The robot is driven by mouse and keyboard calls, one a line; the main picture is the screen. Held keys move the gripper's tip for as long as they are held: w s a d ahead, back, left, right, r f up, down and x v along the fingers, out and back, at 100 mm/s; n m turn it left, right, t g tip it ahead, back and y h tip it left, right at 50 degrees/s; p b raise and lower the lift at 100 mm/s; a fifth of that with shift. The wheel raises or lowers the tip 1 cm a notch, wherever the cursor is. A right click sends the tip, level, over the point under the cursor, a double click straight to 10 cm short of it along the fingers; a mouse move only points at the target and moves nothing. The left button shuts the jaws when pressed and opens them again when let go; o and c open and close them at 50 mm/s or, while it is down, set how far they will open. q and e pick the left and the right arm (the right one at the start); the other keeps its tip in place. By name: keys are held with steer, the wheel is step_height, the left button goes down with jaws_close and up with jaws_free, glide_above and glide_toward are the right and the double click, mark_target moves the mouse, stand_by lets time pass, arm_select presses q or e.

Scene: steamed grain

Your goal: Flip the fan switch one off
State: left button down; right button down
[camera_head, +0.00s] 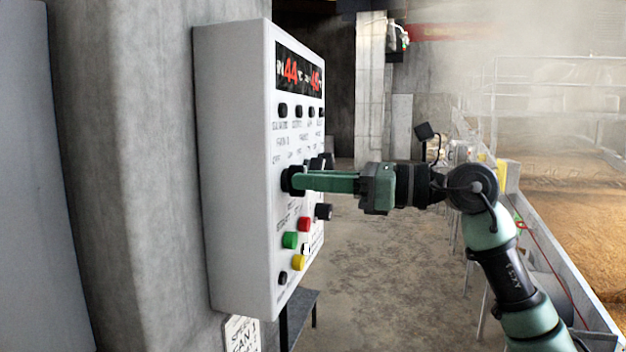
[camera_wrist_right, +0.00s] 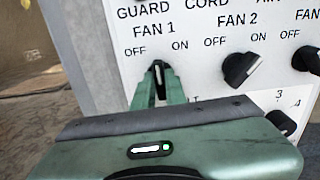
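The fan 1 switch is a black knob (camera_head: 290,180) on the white control panel (camera_head: 235,170). In the right wrist view it shows as a dark knob (camera_wrist_right: 157,72) under the FAN 1 label, between the OFF and ON marks, roughly upright. My right gripper (camera_head: 300,180) reaches it from the right, its green fingers level. In the wrist view the fingertips (camera_wrist_right: 158,80) stand close on both sides of the knob and look shut on it. The fingers hide part of the knob. My left gripper is not in view.
The fan 2 knob (camera_wrist_right: 240,68) is tilted, right of my fingers. Red (camera_head: 304,224), green (camera_head: 290,240) and yellow (camera_head: 299,262) buttons sit below on the panel. A concrete pillar (camera_head: 130,170) stands behind it. A grain bed (camera_head: 580,215) with railing lies right; open floor between.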

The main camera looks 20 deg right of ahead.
stand_by(0.3)
steer(key=shift+s+n+b, duration=0.1)
steer(key=shift+n+b, duration=1.7)
steer(key=shift+n, duration=1.9)
steer(key=c, duration=1.4)
jaws_free()
steer(key=shift+c, duration=0.2)
